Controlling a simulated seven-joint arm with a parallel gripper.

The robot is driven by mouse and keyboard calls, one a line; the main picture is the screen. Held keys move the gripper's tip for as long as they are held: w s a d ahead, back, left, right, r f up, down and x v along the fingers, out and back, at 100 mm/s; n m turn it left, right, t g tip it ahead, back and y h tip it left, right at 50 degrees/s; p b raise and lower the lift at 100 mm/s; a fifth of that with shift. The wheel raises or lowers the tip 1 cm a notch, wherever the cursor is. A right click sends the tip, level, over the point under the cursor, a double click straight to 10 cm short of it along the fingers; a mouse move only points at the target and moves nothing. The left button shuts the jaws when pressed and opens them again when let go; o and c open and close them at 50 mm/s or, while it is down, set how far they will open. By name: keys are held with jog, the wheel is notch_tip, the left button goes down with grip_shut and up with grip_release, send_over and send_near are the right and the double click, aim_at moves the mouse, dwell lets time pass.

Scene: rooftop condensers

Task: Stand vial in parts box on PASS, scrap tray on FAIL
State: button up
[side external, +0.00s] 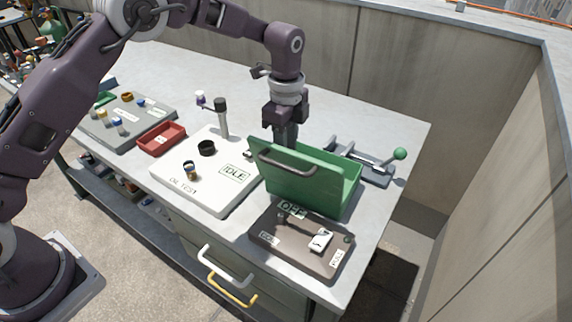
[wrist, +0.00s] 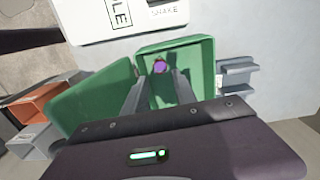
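The green parts box (wrist: 205,60) stands with its lid (side external: 310,180) swung open, and the lid hides its inside in the side view. A purple-capped vial (wrist: 159,66) shows inside the box in the wrist view, seen end-on. My gripper (wrist: 160,78) reaches down into the box, its fingers apart on either side of the vial with a gap visible. In the side view the fingertips are hidden behind the lid. The red scrap tray (side external: 162,139) sits left of the white oil test board (side external: 215,190), whose display (side external: 234,173) reads IDLE.
A dark panel (side external: 290,245) marked OFF lies in front of the box.

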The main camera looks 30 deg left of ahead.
notch_tip(320, 180, up, 5)
jog(key=s+a+r+n+t, duration=0.2)
jog(key=s+a+r+n, duration=0.15)
jog(key=s+r, duration=0.45)
jog(key=s+a+r+n+t, duration=0.1)
jog(key=s+a+r+n, duration=0.2)
jog(key=s+r+n, duration=0.35)
jog(key=s+a+n+t, duration=0.2)
jog(key=s+n, duration=0.5)
jog(key=s, duration=1.3)
jog(key=shift+a+f+t, duration=0.3)
jog(key=shift+a+f, duration=0.15)
jog(key=shift+a, duration=0.1)
